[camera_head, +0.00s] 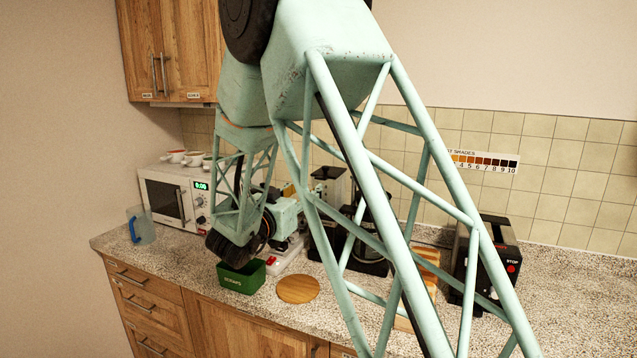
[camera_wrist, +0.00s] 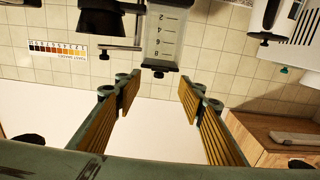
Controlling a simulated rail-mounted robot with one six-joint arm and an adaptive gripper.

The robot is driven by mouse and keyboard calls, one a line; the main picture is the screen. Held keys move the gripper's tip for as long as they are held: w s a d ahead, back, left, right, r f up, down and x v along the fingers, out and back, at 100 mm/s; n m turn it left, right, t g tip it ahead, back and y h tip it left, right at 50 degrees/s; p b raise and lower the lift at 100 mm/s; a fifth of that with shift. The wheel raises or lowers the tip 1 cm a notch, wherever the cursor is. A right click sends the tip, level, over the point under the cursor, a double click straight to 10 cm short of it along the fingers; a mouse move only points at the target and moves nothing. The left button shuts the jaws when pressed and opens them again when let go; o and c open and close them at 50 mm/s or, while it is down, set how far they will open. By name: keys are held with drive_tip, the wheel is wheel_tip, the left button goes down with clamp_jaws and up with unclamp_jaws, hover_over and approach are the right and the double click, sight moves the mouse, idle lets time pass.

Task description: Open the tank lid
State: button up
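The tank (camera_wrist: 166,38) is a clear container with a number scale. It appears upside down in the wrist view, with its dark lid (camera_wrist: 160,67) and a small knob at the lower end. My gripper (camera_wrist: 158,95) is open and empty, its ribbed fingers spread to either side of the lid in the picture. The lid appears beyond the fingertips, apart from them. In the head view, a pale tank with a dark top (camera_head: 328,173) stands near the back wall, and my arm hides much of that area. My fingertips are not clear in that view.
A green bin (camera_head: 240,277) and a round wooden board (camera_head: 298,289) sit at the counter front. A microwave (camera_head: 163,200) with cups on top and a blue-handled jug (camera_head: 141,225) stand left. A black toaster (camera_head: 488,262) stands right. The far-right counter is clear.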

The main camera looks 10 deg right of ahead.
drive_tip(key=b+x, duration=0.1)
drive_tip(key=x, duration=0.9)
drive_tip(key=c, duration=1.1)
drive_tip(key=shift+a, duration=0.1)
